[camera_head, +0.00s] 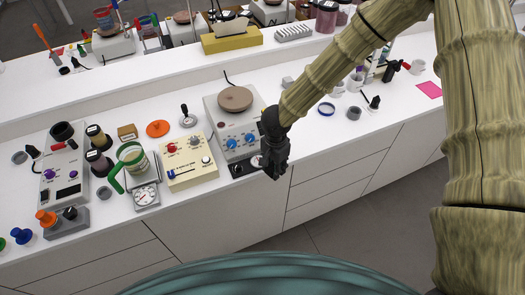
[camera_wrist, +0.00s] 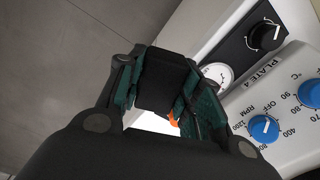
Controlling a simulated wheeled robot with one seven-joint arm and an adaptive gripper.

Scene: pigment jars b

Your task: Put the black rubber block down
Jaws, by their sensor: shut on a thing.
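My gripper (camera_head: 275,160) hangs at the front edge of the white counter, just right of the front of a hot plate with blue knobs (camera_head: 234,140). In the wrist view its two green-lined fingers (camera_wrist: 163,92) are shut on the black rubber block (camera_wrist: 162,78), which sits between them. In the head view I cannot tell the block apart from the dark gripper. The block's underside is hidden, so I cannot tell whether it touches anything. A small orange bit (camera_wrist: 173,119) shows between the fingers.
A black control box (camera_head: 243,168) lies close left of my gripper. A cream instrument (camera_head: 187,162), a dial scale (camera_head: 146,196) and a green-handled mug (camera_head: 131,160) stand further left. The counter to the right has some bare room (camera_head: 312,135). Grey floor (camera_wrist: 60,60) lies beyond the edge.

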